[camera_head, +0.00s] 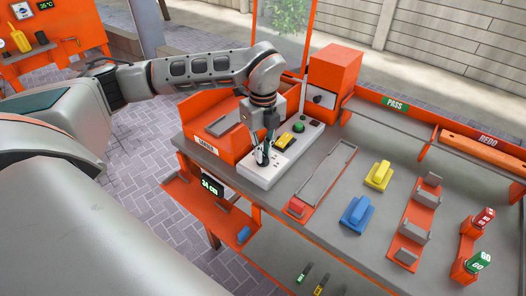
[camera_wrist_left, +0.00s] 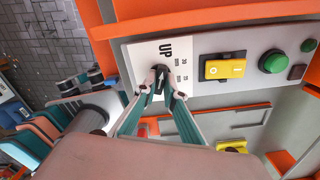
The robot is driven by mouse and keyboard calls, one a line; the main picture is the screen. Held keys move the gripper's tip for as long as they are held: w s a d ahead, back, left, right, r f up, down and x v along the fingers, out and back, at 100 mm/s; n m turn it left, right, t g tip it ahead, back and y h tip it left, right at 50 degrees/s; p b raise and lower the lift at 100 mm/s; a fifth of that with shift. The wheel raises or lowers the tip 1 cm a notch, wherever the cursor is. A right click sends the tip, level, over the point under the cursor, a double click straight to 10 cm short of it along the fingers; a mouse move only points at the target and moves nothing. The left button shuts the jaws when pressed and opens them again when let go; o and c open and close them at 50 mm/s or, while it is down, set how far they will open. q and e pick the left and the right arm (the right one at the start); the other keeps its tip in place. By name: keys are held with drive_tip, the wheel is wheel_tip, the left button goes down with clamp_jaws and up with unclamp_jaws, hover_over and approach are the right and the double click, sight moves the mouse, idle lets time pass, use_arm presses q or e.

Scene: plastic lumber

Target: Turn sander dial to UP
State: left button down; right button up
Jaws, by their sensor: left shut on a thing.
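The sander's control panel (camera_head: 262,179) is a pale strip on the workbench, beside the orange sander (camera_head: 205,125). In the left wrist view its white label plate (camera_wrist_left: 179,57) carries the word UP in large black letters, with smaller marks beside it. The black dial (camera_wrist_left: 158,73) sits just below UP and is partly hidden by my fingers. My left gripper (camera_wrist_left: 160,80) comes down on the panel and is shut on the dial. In the head view it (camera_head: 263,157) hides the dial. I cannot tell the dial's exact pointing. My right gripper is not in view.
A yellow rocker switch (camera_wrist_left: 225,68) and a green button (camera_wrist_left: 273,61) are beside the dial plate. An orange box with a knob (camera_head: 333,78) stands behind. Yellow (camera_head: 379,175) and blue (camera_head: 357,213) blocks lie on the bench to the right.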

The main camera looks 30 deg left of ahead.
use_arm(q)
drive_tip(key=c, duration=2.1)
unclamp_jaws()
drive_tip(key=shift+c, duration=0.2)
wheel_tip(320, 180, up, 12)
